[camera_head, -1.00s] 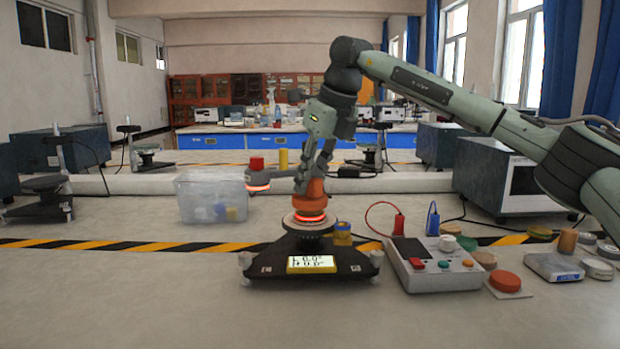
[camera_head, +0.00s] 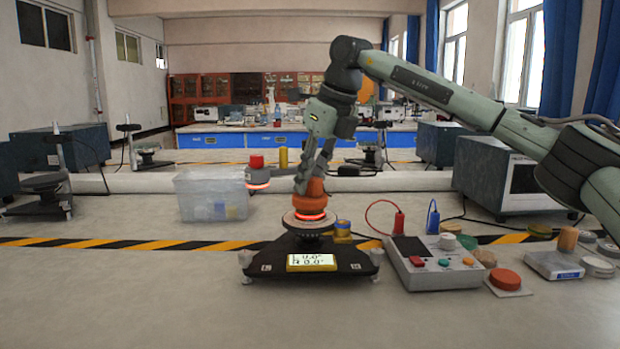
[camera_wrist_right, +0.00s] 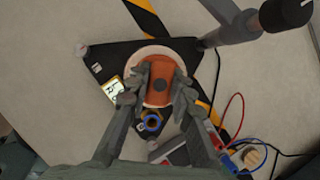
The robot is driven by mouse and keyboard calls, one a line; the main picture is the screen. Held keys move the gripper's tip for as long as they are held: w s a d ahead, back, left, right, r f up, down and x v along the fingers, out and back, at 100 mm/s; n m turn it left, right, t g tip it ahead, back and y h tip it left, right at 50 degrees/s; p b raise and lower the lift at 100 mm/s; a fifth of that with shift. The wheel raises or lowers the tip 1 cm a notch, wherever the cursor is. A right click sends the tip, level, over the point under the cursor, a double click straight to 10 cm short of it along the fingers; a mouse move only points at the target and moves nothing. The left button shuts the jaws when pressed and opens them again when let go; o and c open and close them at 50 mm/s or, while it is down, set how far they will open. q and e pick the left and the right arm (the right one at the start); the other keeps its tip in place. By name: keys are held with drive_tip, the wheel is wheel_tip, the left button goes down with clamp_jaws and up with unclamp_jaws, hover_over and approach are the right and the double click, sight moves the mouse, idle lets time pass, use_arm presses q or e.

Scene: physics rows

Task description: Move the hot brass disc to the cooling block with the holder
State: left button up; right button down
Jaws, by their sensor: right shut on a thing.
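My right gripper (camera_head: 309,186) is shut on an orange rounded piece (camera_head: 314,203), perhaps the holder. In the right wrist view the two fingers (camera_wrist_right: 162,85) press on either side of the orange piece (camera_wrist_right: 158,90). A glowing red-orange band (camera_head: 309,217) shows at its foot; I cannot tell whether this is the hot disc. The piece is over the pale round plate (camera_head: 290,222) of a black stand (camera_head: 345,258) with a yellow-framed display (camera_head: 312,262). Which thing is the cooling block I cannot tell. My left gripper is out of view.
A clear bin (camera_head: 190,203) and a red-capped grey part with a glowing rim (camera_head: 257,176) are left of my gripper. A control box (camera_head: 440,268) with red and blue leads, several discs and a small grey box (camera_head: 553,265) are on the right.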

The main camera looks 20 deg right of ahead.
drive_tip(key=shift+f+b, duration=0.6)
drive_tip(key=shift+f, duration=0.6)
idle(0.9)
drive_tip(key=shift+s+f, duration=0.1)
drive_tip(key=shift+f, duration=0.05)
idle(0.9)
drive_tip(key=shift+r+p, duration=0.2)
drive_tip(key=shift+p, duration=0.2)
drive_tip(key=shift+r+p, duration=0.35)
drive_tip(key=shift+r, duration=0.15)
drive_tip(key=shift+r+p, duration=0.6)
drive_tip(key=shift+r, duration=0.05)
drive_tip(key=shift+f, duration=0.1)
